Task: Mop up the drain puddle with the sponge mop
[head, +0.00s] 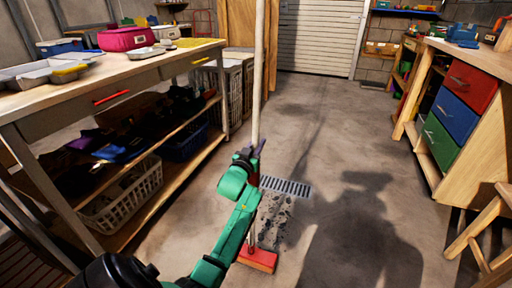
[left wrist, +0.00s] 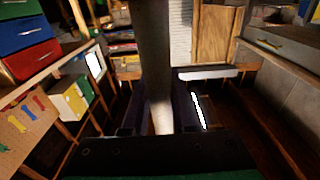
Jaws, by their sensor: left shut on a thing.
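The sponge mop has a long pale handle (head: 258,75) and a red head (head: 258,259). My left gripper (head: 251,154) is shut on the handle, which stands nearly upright. The handle (left wrist: 154,65) also passes between the fingers in the left wrist view. The red head is low at the near end of the drain puddle (head: 274,215); I cannot tell whether it presses on the floor. The puddle is a wet patch with dark spots, on the near side of the drain grate (head: 286,187). My green arm hides part of the lower handle and the puddle's left side. My right gripper is not in view.
A wooden workbench (head: 40,100) with trays on top and baskets below stands along the left. A cabinet with red, blue and green drawers (head: 454,115) and a wooden stool (head: 485,235) are on the right. The concrete floor between is open up to the shutter door (head: 316,38).

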